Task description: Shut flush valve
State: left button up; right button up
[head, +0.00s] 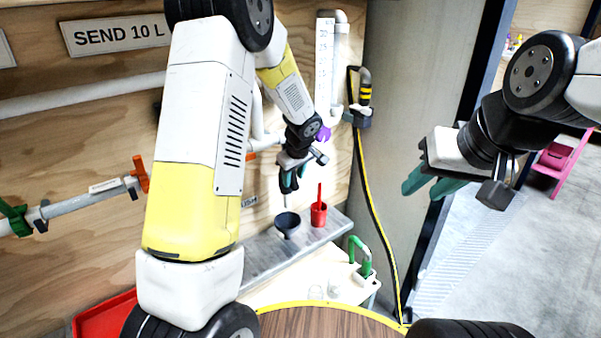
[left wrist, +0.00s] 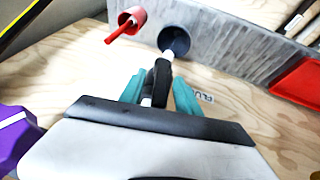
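The flush valve shows as a black lever handle (left wrist: 160,82) on a white pipe in the left wrist view. Part of a label reading "FLU" is on the wood panel beside it. My left gripper (head: 290,182) is at this valve, low on the wood wall in the head view. Its teal fingers (left wrist: 158,88) stand on either side of the black handle, with a visible gap on at least one side. The handle's base is hidden by the gripper body. My right gripper (head: 424,188) hangs in the air at the right, its teal fingers apart and empty.
A black funnel (head: 287,224) and a red cup (head: 319,214) stand on a grey ledge below my left gripper. A purple handle (head: 323,134) is close beside its wrist. Orange (head: 140,173) and green handles are on pipes at left. A yellow-black hose (head: 366,190) hangs at right.

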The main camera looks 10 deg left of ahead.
pick_arm(q)
jog(key=shift+x, duration=1)
grip_shut()
dwell(0.7)
